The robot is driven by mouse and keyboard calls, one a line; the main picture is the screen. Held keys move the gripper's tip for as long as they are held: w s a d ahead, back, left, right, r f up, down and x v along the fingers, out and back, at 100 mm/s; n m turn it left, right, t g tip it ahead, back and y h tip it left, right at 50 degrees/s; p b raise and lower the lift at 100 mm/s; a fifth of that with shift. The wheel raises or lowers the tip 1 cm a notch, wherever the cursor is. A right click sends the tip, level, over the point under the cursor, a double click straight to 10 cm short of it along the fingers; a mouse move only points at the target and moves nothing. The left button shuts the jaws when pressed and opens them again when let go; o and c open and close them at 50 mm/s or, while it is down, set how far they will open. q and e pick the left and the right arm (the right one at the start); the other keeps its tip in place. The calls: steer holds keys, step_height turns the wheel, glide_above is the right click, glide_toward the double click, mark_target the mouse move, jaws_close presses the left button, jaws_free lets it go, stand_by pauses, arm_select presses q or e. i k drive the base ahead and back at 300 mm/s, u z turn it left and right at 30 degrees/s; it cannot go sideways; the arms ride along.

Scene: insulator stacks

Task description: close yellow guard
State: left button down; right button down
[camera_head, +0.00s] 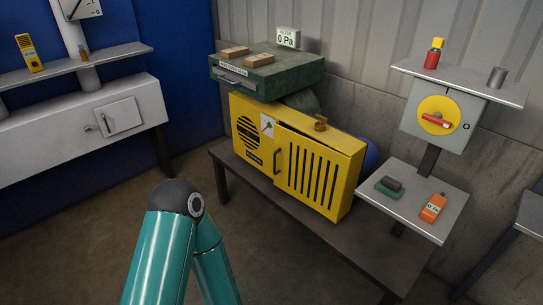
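The yellow guard (312,176) is a slatted panel with a dark handle (278,157) near its left edge. It forms the right part of the front of a yellow machine housing (247,128), which stands on a dark bench. The guard's left edge seems to stand a little proud of the housing front, with a dark line beside it; I cannot tell how wide any gap is. A small brass-coloured latch-like piece (320,123) sits on top, above the guard. Neither gripper is in view. Only a teal arm link of mine shows at bottom centre, in front of the bench.
A green drawer unit (267,72) with blocks and a 0 Pa display sits above the housing. To the right are a switch box (440,114) with a red handle and a small shelf (407,221) holding an orange meter (433,207). The dark bench (290,220) has bare room in front.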

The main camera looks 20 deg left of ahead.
mark_target(313, 173)
steer(key=u, duration=0.05)
steer(key=i, duration=1)
steer(key=z, duration=0.05)
